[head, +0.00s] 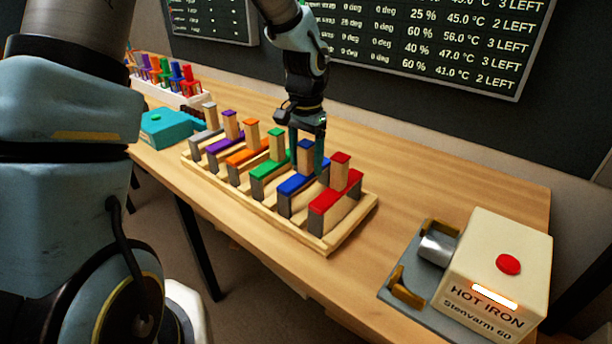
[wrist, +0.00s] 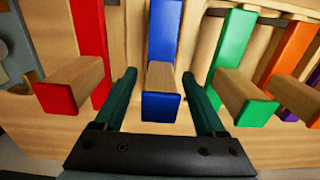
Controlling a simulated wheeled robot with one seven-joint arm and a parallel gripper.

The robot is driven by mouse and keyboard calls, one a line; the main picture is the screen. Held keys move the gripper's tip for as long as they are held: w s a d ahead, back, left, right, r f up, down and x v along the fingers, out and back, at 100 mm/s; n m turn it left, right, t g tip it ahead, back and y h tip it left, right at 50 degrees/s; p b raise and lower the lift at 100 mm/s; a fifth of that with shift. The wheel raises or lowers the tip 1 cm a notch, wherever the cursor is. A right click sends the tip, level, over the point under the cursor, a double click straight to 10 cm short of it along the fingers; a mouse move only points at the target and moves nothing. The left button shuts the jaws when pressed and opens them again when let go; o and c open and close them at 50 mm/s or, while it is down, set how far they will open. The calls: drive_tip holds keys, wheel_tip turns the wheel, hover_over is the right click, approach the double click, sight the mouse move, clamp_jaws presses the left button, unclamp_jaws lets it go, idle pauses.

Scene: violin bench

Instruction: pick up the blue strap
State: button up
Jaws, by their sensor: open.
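The blue strap (head: 297,184) lies in the wooden rack, between the red and green ones. In the wrist view the strap (wrist: 164,30) runs away at the top, and the blue-topped post points toward the camera. My gripper (head: 307,150) is over this post. In the wrist view my open gripper (wrist: 160,78) has one dark green finger on each side of the post, with gaps visible. Nothing is held.
The red strap (head: 337,191) and green strap (head: 268,169) with their posts are close on either side. Orange, purple and grey ones follow to the left in the rack (head: 322,245). A hot iron box (head: 495,265) stands at the right. A teal box (head: 166,128) is left.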

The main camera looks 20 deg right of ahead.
drive_tip(key=shift+f, duration=0.25)
clamp_jaws()
idle(0.4)
drive_tip(key=shift+r, duration=0.1)
idle(0.8)
